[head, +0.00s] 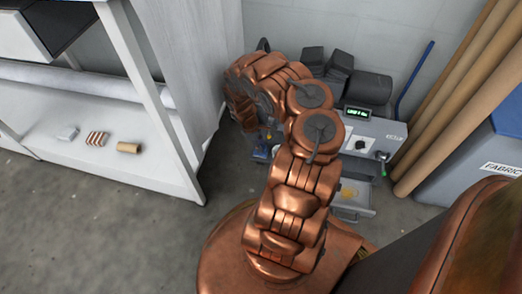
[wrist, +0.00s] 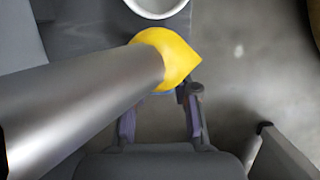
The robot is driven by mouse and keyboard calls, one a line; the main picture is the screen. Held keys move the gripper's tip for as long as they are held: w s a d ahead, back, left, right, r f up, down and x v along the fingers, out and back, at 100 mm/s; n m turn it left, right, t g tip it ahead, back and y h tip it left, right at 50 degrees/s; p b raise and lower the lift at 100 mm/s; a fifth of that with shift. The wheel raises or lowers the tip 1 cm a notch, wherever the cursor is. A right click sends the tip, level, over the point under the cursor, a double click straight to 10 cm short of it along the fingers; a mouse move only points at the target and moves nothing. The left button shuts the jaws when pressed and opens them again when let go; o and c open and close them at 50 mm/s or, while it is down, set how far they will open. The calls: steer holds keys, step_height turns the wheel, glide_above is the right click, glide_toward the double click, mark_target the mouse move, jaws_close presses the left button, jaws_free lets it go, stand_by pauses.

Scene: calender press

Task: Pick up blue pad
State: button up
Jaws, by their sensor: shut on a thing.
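In the wrist view, my gripper (wrist: 162,106) has its two fingers closed in on either side of a thing at the lower edge of a yellow piece. A thin blue edge of the blue pad (wrist: 160,93) shows between the fingertips, under the yellow piece (wrist: 172,58). Most of the pad is hidden by the yellow piece and a grey metal cylinder (wrist: 85,105). In the head view, my own arm hides most of the area around the gripper, and I cannot make out the pad clearly there.
A white round bowl (wrist: 156,5) is at the top of the wrist view. In the head view, a grey machine (head: 362,140) with a green display stands behind my arm. A white shelf (head: 110,150) is on the left, cardboard tubes (head: 462,95) and a fabric bin (head: 480,165) on the right.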

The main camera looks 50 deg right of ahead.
mark_target(264, 146)
jaws_close()
steer(key=shift+r+p, duration=0.4)
steer(key=shift+r, duration=0.15)
step_height(264, 146, up, 3)
steer(key=shift+f+p, duration=0.1)
steer(key=shift+p, duration=0.85)
steer(key=s+a+p, duration=0.3)
steer(key=s+a, duration=0.1)
steer(key=a, duration=0.4)
steer(key=s+a+p, duration=0.3)
steer(key=s+a, duration=0.1)
steer(key=a, duration=0.4)
steer(key=shift+s+f, duration=0.15)
steer(key=shift+f, duration=0.05)
